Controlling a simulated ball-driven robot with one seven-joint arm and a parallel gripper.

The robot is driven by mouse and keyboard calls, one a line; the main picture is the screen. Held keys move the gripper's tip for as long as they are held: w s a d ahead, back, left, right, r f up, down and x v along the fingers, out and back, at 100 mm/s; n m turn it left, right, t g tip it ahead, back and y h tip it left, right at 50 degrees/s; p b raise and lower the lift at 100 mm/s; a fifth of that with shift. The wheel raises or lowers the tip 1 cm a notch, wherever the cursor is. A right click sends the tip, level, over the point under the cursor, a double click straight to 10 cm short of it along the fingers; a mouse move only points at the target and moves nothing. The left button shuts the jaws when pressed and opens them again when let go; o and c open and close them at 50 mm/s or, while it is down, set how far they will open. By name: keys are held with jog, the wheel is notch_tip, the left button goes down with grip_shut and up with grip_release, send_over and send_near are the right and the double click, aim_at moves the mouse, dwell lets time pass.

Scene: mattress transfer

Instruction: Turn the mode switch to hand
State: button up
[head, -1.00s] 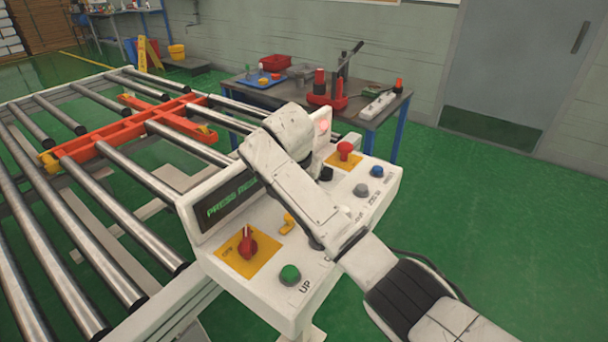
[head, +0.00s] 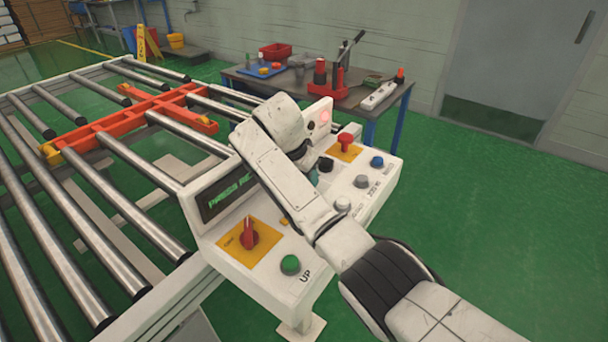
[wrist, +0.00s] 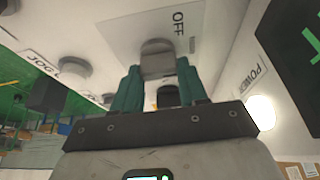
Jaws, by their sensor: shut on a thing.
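The mode switch appears to be the grey knob (wrist: 157,48) on a pale plate marked OFF in the wrist view. My gripper (wrist: 160,78) has its two teal fingers on either side of this knob, shut on it. No HAND marking is readable, so I cannot tell the knob's setting beyond the OFF label near it. In the head view my arm hides the knob, and only a bit of a teal finger of my gripper (head: 314,178) shows above the white control console (head: 235,280).
The console carries a red rotary switch (head: 249,234), a green UP button (head: 290,264), a red mushroom button (head: 346,141), a black knob (head: 326,164) and a blue button (head: 377,162). A roller conveyor (head: 110,200) adjoins it. A tool table (head: 235,74) stands behind. Green floor is clear at right.

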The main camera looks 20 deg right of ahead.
jog(key=o, duration=1.1)
jog(key=shift+c, duration=0.2)
jog(key=v, duration=1)
jog(key=shift+r+b, duration=0.35)
jog(key=shift+b, duration=0.05)
jog(key=shift+s+a, duration=0.1)
